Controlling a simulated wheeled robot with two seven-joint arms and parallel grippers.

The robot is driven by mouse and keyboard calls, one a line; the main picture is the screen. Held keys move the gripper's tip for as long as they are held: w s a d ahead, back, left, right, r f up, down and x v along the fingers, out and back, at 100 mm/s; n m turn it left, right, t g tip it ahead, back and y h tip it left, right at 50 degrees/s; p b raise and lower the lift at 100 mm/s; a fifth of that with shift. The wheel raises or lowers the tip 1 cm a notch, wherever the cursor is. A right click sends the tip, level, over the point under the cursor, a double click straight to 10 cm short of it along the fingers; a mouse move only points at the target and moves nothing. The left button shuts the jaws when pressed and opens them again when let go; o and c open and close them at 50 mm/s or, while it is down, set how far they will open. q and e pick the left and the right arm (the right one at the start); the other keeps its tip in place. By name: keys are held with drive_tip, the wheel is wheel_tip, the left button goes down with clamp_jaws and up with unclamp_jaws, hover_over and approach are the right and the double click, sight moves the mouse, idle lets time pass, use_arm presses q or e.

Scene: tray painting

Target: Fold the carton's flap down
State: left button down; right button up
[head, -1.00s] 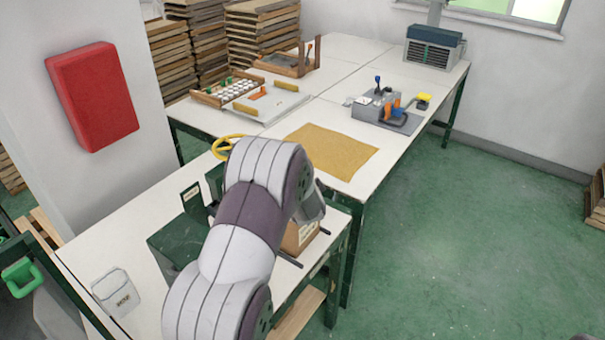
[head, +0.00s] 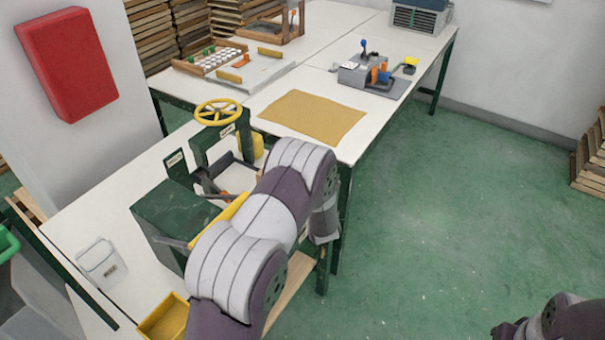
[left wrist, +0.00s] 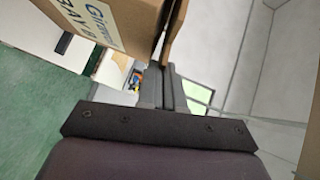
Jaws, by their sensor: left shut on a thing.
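The brown carton (left wrist: 118,22) fills the upper left of the left wrist view, with a white printed label on its near face. Its thin flap (left wrist: 175,32) stands out beside it and meets my fingers. My left gripper (left wrist: 163,70) is shut on the flap edge; the exact grip is partly hidden. In the head view my left arm covers the left gripper and most or all of the carton.
A dark green machine (head: 172,212) with a yellow handwheel (head: 219,112) stands on the near table, left of my arm. A yellow bin (head: 165,318) and a grey-white container (head: 102,262) are at front left. A tan mat (head: 312,117) lies beyond. Green floor is free at right.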

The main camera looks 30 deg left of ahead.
use_arm(q)
drive_tip(key=shift+f, duration=0.3)
drive_tip(key=c, duration=1.3)
unclamp_jaws()
drive_tip(key=shift+d, duration=0.1)
drive_tip(key=v, duration=1.2)
drive_tip(key=shift+s+b, duration=0.25)
drive_tip(key=shift+b, duration=0.05)
drive_tip(key=shift+d, duration=0.15)
